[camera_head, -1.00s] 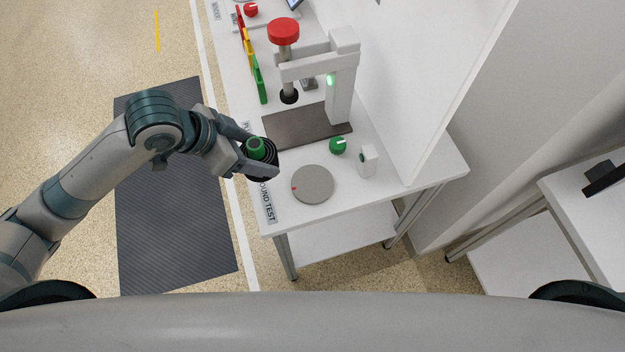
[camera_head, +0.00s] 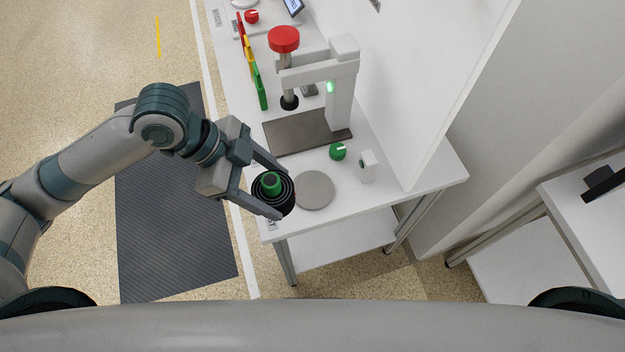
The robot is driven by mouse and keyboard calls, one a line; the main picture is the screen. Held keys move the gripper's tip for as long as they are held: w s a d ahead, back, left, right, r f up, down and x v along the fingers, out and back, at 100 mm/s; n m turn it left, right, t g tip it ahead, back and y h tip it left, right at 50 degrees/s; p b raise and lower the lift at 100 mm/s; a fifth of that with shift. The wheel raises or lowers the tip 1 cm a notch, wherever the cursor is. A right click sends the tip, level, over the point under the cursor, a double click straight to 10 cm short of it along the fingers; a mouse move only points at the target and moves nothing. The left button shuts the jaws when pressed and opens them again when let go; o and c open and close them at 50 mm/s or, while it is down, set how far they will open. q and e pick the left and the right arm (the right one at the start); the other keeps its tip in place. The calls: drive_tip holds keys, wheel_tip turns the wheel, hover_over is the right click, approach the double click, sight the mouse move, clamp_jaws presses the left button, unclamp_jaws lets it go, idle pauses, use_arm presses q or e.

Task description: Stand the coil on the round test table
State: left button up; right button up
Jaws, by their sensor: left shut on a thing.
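The coil (camera_head: 271,185) is a dark ringed roll with a green core. My left gripper (camera_head: 281,193) is shut on it, with one finger on each side. The coil's top faces the camera, and it covers the left edge of the round test table (camera_head: 318,190), a flat grey disc on the white bench. I cannot tell the height of the coil above the bench. My right gripper does not show.
The white bench (camera_head: 405,178) also carries a press with a red cap (camera_head: 284,39) and a dark plate (camera_head: 295,133). A green knob (camera_head: 338,151) and a small white block (camera_head: 367,167) stand behind the disc. A white upright panel (camera_head: 430,70) borders the right.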

use_arm(q)
drive_tip(key=w+d+f+p, duration=0.1)
drive_tip(key=w+d+f, duration=0.1)
drive_tip(key=w+d+f+p, duration=0.1)
drive_tip(key=w+d+f, duration=0.1)
drive_tip(key=w+d, duration=0.1)
drive_tip(key=w+d+f, duration=0.2)
drive_tip(key=shift+w+d+f+p, duration=0.15)
drive_tip(key=shift+w+d+p, duration=0.15)
drive_tip(key=shift+w+p, duration=0.1)
drive_tip(key=shift+f, duration=0.1)
wheel_tip(320, 180, down, 4)
drive_tip(key=shift+r+p, duration=0.25)
drive_tip(key=shift+p, duration=0.5)
drive_tip(key=shift+f, duration=0.25)
drive_tip(key=o, duration=1.6)
drive_tip(key=shift+f, duration=0.15)
drive_tip(key=shift+c, duration=0.2)
